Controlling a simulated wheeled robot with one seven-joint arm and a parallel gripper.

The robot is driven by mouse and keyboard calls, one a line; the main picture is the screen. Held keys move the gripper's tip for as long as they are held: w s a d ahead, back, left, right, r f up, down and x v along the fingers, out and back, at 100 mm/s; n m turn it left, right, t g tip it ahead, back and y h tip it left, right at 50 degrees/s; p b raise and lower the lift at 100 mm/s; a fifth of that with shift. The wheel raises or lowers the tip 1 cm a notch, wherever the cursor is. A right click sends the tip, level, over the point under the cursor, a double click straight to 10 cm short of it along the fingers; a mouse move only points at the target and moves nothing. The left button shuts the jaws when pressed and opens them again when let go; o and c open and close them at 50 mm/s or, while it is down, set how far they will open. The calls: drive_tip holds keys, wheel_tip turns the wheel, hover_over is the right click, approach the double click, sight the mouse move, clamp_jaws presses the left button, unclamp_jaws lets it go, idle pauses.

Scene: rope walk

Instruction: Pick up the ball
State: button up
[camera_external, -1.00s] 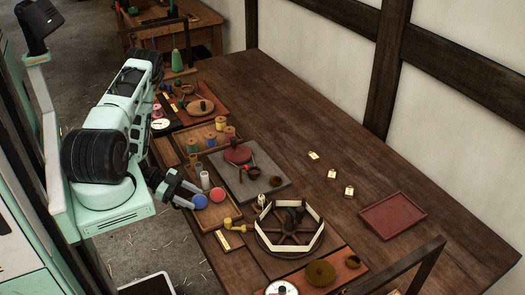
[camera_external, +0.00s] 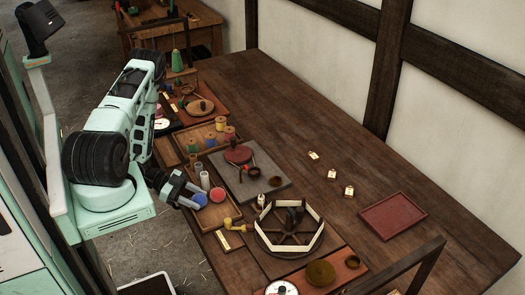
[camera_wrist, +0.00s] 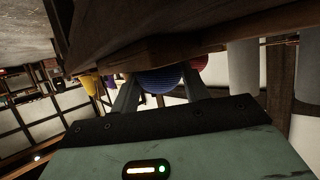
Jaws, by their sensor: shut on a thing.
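A blue ball (camera_external: 200,199) sits at the near left edge of the table, beside a red round thing (camera_external: 217,195). My gripper (camera_external: 195,203) reaches it from the left, low over the table edge. In the wrist view, the ribbed blue ball (camera_wrist: 160,80) lies between my two fingers (camera_wrist: 160,95), which are shut on it. Its upper part is hidden there behind a dark wooden edge. The red thing (camera_wrist: 201,62) shows just to its right. I cannot tell whether the ball is clear of the surface beneath.
Pale cylinders (camera_external: 205,181) stand just behind the ball.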

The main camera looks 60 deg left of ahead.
wheel_tip(320, 180, up, 10)
drive_tip(key=shift+f+b, duration=0.25)
drive_tip(key=shift+b, duration=0.45)
drive_tip(key=w+d+f+n+t+y, duration=0.1)
drive_tip(key=w+d+n+t+y, duration=0.3)
drive_tip(key=w, duration=1.3)
drive_tip(key=w+d+f+n+y, duration=0.1)
drive_tip(key=w+d+n+y, duration=0.3)
drive_tip(key=d, duration=0.5)
drive_tip(key=shift+w+d+y, duration=0.4)
drive_tip(key=shift+w+y, duration=0.1)
drive_tip(key=shift+w, duration=0.5)
drive_tip(key=shift+a, duration=0.1)
